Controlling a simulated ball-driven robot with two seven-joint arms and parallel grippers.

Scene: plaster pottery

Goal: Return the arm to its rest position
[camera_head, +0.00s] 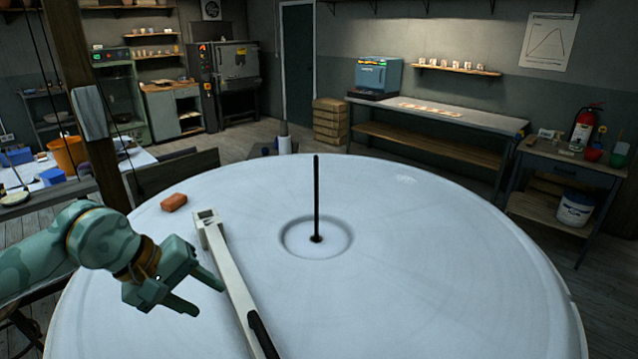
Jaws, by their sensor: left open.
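My left arm comes in from the left, in green with orange-brown bands. Its left gripper (203,299) is open, with two fingers pointing right and nothing between them. It is over the left part of the large round white table (420,270), beside a long pale bar (232,275). I cannot tell whether the fingers touch the table. My right gripper is not in view.
A thin dark rod (317,200) stands upright in a ring-shaped hollow mid-table. A reddish-brown block (174,202) lies at the table's left edge. An orange bucket (67,152) stands on a side table at left. The table's right side is clear.

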